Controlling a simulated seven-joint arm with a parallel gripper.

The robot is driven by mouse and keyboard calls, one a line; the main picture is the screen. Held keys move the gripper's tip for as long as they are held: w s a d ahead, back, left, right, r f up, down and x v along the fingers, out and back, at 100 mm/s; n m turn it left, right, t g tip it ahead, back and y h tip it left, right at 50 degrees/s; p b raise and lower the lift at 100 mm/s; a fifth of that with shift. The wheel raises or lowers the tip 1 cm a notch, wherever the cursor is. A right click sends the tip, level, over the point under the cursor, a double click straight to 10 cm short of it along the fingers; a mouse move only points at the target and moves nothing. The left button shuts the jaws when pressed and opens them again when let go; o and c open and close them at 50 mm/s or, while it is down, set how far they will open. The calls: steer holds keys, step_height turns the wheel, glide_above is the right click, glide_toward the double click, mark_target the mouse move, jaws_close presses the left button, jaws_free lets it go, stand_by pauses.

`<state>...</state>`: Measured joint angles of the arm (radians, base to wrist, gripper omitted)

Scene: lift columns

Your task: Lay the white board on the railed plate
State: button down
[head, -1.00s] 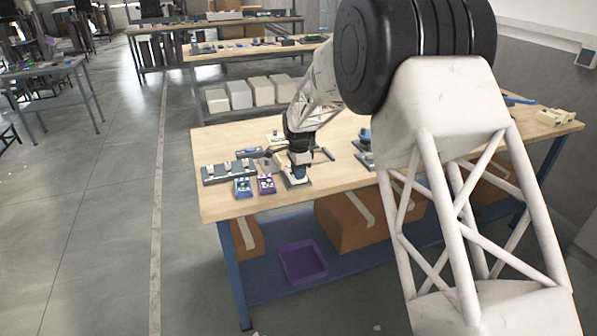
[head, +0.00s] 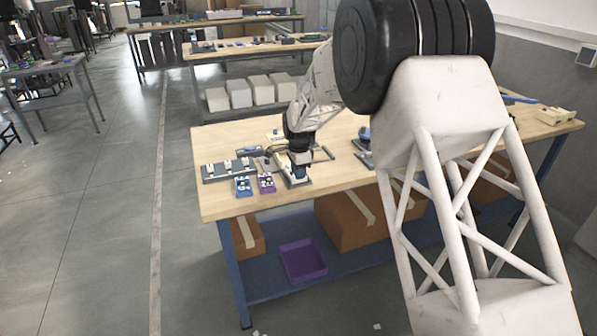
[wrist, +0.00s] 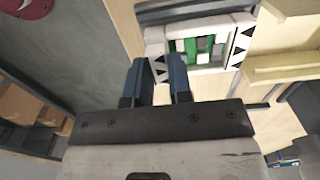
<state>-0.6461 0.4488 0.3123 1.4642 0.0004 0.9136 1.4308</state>
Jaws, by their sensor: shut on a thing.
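The white board (wrist: 240,50) has green and grey parts in its middle and black triangles along its ends. In the wrist view, my gripper (wrist: 160,68) has its two blue fingers shut on the near left end of the board. In the head view, my gripper (head: 299,174) is low over the dark railed plate (head: 304,184) near the table's front edge. The board is mostly hidden there by the gripper. A dark grey rail (wrist: 185,10) shows just beyond the board in the wrist view. I cannot tell whether the board touches the plate.
A blue tray (head: 243,187) and a purple tray (head: 266,183) with small parts stand just left of the plate. A dark strip with white pieces (head: 225,170) lies further left. Grey tools (head: 364,150) lie to the right. The wooden table's front left corner (head: 215,205) is bare.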

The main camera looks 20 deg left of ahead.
stand_by(0.4)
steer(key=c, duration=1)
jaws_free()
steer(key=shift+o, duration=0.7)
steer(key=shift+f, duration=0.1)
steer(key=o, duration=0.4)
steer(key=shift+c, duration=0.2)
steer(key=shift+r, duration=0.2)
steer(key=shift+r, duration=2.8)
